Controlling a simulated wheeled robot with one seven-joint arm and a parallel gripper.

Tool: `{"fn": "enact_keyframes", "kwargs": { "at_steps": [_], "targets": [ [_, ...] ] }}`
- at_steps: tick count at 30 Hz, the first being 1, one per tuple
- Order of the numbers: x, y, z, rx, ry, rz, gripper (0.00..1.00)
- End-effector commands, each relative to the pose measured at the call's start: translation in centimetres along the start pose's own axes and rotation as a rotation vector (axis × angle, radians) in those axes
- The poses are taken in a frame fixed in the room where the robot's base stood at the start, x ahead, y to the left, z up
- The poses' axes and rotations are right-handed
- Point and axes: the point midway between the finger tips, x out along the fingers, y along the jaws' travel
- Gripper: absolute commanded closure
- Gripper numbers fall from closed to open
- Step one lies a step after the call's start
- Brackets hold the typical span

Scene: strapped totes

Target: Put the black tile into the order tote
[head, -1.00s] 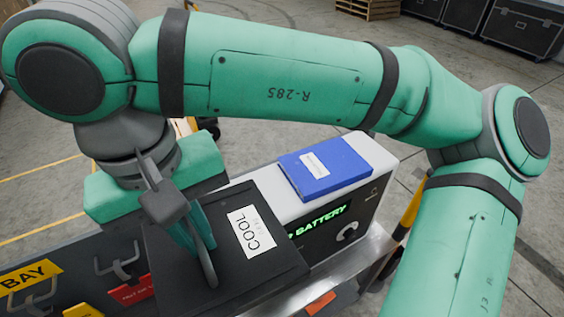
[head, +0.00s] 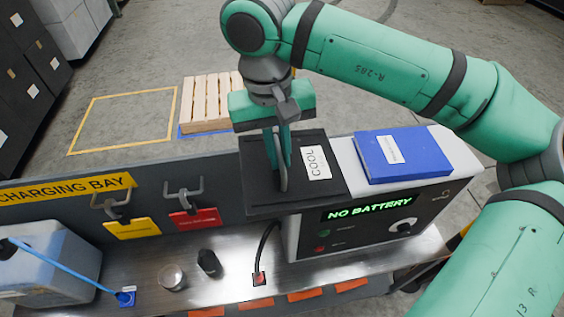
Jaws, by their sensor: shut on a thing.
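The black tile (head: 262,188) is a flat dark slab with a white label reading COOL. My gripper (head: 284,182) is shut on it, with one finger showing across its top face. The tile overlaps the left end of the white and black charger in the head view; I cannot tell whether it touches it or hangs above it. No order tote can be made out in this view.
The charger (head: 435,195) shows NO BATTERY and carries a blue book-like box (head: 402,154). The metal bench (head: 215,292) holds a jug (head: 45,265), a glass jar (head: 172,278) and a small black item (head: 209,263). A wooden pallet (head: 207,100) stands on the floor behind.

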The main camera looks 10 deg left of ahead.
Motion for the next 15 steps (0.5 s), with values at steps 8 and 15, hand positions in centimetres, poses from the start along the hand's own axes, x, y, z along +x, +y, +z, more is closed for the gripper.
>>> {"fn": "enact_keyframes", "kwargs": {
  "at_steps": [8, 15],
  "targets": [
    [1.9, 0.4, -1.5, -0.001, 0.002, 0.0, 1.0],
    [3.9, 0.5, -2.2, -0.002, -0.001, -0.001, 1.0]
  ]
}}
